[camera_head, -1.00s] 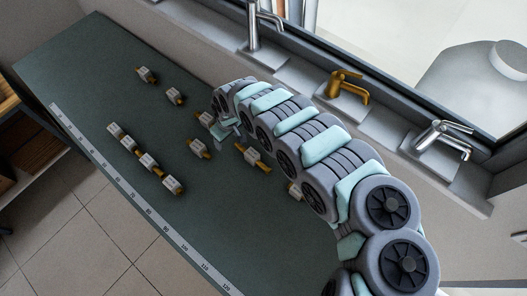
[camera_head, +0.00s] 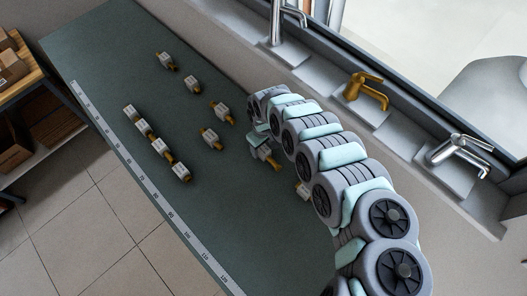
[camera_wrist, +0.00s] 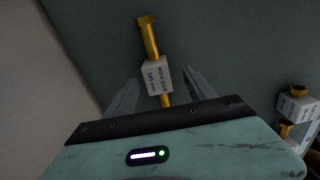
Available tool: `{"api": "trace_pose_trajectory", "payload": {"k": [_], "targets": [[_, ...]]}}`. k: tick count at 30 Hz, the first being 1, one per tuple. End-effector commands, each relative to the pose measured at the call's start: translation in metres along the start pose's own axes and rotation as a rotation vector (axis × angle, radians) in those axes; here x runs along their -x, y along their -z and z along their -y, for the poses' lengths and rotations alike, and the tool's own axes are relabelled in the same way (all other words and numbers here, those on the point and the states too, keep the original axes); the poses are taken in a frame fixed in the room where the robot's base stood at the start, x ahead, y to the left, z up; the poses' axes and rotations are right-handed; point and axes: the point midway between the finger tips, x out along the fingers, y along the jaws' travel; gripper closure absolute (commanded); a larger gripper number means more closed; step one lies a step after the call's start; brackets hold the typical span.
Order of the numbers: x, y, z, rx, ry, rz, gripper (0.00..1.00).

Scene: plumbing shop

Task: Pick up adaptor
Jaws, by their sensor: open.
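Several adaptors, each a white labelled block with brass ends, lie on the dark green table. In the wrist view one adaptor (camera_wrist: 156,75) lies between the two spread fingers of my gripper (camera_wrist: 158,88), its long brass end pointing away. My gripper is open, and I see no finger closed on it. In the head view my gripper (camera_head: 259,136) is beside an adaptor (camera_head: 267,157), partly covered by the arm. Another adaptor (camera_head: 303,190) shows partly beside the arm. An adaptor (camera_wrist: 297,104) is at the right edge of the wrist view.
Other adaptors lie left of my gripper, including one by itself (camera_head: 222,112) and a row near the measuring strip (camera_head: 150,192). Taps, one of them brass (camera_head: 364,90), stand along the right ledge. The lower middle of the table (camera_head: 235,215) is clear.

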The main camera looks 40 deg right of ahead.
Motion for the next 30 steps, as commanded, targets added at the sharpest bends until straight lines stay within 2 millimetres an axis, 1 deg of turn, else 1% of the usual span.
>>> {"api": "trace_pose_trajectory", "payload": {"k": [1, 4, 12, 16, 23, 24, 26, 30], "targets": [[-0.006, 0.001, 0.002, -0.003, 0.005, -0.001, 0.36], [-0.014, 0.005, -0.001, -0.001, 0.003, -0.006, 0.36], [-0.038, 0.004, -0.003, -0.002, 0.003, -0.002, 0.36], [-0.043, 0.004, -0.004, -0.002, -0.001, -0.002, 0.36], [-0.043, 0.004, -0.005, -0.002, -0.001, -0.001, 0.36], [-0.043, 0.004, -0.005, -0.002, -0.001, -0.001, 0.37], [-0.043, 0.004, -0.005, -0.002, -0.001, -0.001, 0.42], [-0.043, 0.004, -0.005, -0.002, -0.001, -0.001, 0.54]]}}
